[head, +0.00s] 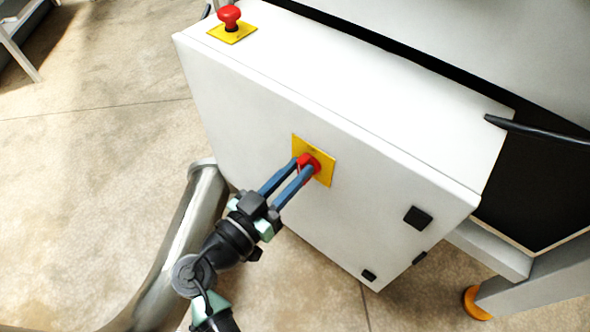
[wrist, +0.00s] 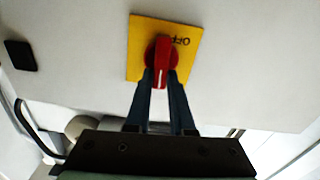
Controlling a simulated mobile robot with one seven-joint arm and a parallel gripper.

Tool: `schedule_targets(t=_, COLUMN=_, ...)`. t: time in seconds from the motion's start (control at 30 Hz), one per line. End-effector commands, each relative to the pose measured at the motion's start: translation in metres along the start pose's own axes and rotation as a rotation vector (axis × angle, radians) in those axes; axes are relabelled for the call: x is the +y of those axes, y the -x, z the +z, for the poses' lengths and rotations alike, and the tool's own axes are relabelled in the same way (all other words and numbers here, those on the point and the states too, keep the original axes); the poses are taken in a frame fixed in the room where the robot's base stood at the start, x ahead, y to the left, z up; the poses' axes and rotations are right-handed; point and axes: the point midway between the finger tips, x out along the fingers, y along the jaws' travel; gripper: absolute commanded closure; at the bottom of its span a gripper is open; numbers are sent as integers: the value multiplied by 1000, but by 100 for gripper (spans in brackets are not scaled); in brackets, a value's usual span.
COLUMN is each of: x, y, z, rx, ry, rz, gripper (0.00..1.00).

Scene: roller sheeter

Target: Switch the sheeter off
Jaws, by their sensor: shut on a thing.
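The sheeter's white cabinet (head: 340,120) fills the middle of the head view. On its front face is a red rotary switch (head: 312,162) on a yellow plate (head: 325,174). In the wrist view the red switch (wrist: 162,58) sits on the yellow plate (wrist: 140,40), with lettering at the plate's upper right. My gripper (head: 304,168) has its two blue fingers at the red switch, one on each side of its handle, and is shut on it. The fingertips hide part of the switch. The wrist view also shows the fingers (wrist: 161,80) at the handle's sides.
A red mushroom button (head: 229,17) stands on a yellow plate on the cabinet's top left. A black latch (head: 418,217) is on the front face, lower right. A metal tube (head: 180,240) runs up left of my arm.

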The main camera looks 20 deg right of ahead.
Motion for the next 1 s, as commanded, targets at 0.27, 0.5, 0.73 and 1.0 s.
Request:
schedule_targets(t=0.27, x=-4, y=1, z=0, rx=0, ry=216, rz=0, gripper=100)
schedule_targets(t=0.5, x=-7, y=1, z=0, rx=0, ry=445, rz=0, gripper=100)
schedule_targets(t=0.73, x=-10, y=1, z=2, rx=-1, ry=664, rz=-1, gripper=100)
schedule_targets(t=1.0, x=-13, y=1, z=4, rx=0, ry=921, rz=-1, gripper=100)
